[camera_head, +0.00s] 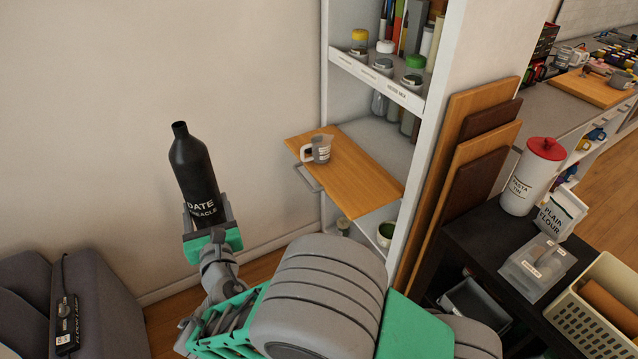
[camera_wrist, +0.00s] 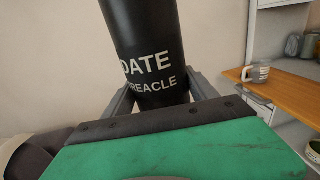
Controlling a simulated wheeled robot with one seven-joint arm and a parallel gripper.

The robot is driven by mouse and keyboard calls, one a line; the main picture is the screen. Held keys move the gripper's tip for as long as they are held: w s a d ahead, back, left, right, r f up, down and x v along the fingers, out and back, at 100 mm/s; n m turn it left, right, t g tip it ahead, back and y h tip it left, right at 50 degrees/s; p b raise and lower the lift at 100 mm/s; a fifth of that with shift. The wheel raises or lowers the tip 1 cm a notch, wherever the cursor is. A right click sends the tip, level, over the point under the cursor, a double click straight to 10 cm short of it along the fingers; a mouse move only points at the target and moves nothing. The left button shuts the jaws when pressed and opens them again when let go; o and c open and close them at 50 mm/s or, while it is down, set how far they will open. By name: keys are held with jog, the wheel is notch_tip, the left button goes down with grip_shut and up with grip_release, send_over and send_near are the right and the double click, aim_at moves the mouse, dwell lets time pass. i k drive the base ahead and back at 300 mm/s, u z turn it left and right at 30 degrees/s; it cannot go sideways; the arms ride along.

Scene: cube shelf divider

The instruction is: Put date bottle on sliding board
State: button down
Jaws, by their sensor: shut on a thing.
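The date bottle (camera_head: 192,165) is black with white lettering reading "DATE" and "TREACLE" in part. My gripper (camera_head: 208,212) is shut on its lower part and holds it in the air, tilted slightly, left of the shelf unit. In the wrist view the bottle (camera_wrist: 145,40) stands between the two fingers (camera_wrist: 160,98); its top is out of frame. The sliding board (camera_head: 365,172) is a wooden board pulled out from the shelf, to the right of the bottle. It also shows at the right of the wrist view (camera_wrist: 290,90).
A shelf with jars (camera_head: 385,75) is above the board. A green bowl (camera_head: 386,233) is below it. Wooden boards (camera_head: 455,190) lean against the shelf's side.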

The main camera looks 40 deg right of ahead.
aim_at(346, 190)
jog(key=u, duration=0.65)
jog(key=i, duration=0.95)
jog(key=z, duration=0.65)
